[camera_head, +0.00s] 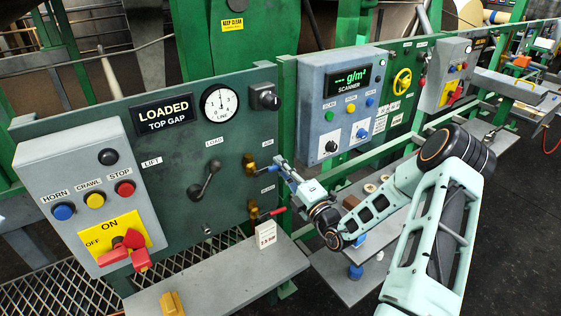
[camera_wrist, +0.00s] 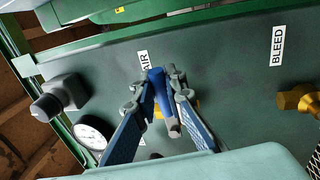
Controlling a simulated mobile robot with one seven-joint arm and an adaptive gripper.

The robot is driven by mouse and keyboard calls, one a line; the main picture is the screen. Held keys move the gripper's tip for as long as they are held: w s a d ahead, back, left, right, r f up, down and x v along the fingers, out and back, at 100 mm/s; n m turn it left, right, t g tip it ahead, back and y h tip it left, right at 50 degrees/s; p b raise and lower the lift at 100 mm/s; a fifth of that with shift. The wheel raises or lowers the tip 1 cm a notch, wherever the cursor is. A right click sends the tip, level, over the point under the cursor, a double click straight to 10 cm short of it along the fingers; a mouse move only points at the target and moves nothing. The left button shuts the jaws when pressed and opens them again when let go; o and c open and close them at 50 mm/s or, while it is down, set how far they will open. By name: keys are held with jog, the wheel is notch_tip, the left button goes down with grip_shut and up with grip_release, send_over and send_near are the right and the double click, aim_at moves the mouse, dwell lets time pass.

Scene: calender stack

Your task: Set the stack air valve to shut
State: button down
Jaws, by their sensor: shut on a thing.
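The stack air valve is a brass valve (camera_head: 250,165) on the green panel by the AIR label, with a blue lever handle. In the wrist view its blue handle (camera_wrist: 158,88) lies between my fingers, over the brass body (camera_wrist: 163,108). My gripper (camera_head: 284,166) is at this valve from the right side. In the wrist view my gripper (camera_wrist: 166,95) is shut on the blue handle, one finger on each side. In the head view the handle is partly hidden by the fingers, so its exact angle is hard to tell.
Below is a second brass valve (camera_head: 253,210) with a red handle; its brass also shows by the BLEED label (camera_wrist: 298,100). A black load lever (camera_head: 206,180), gauge (camera_head: 220,104) and black knob (camera_head: 265,97) are nearby. A grey shelf (camera_head: 215,275) juts out below.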

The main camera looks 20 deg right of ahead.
jog(key=shift+f, duration=0.2)
dwell(0.4)
jog(key=c, duration=2)
grip_release()
jog(key=shift+o, duration=0.2)
jog(key=v, duration=1.2)
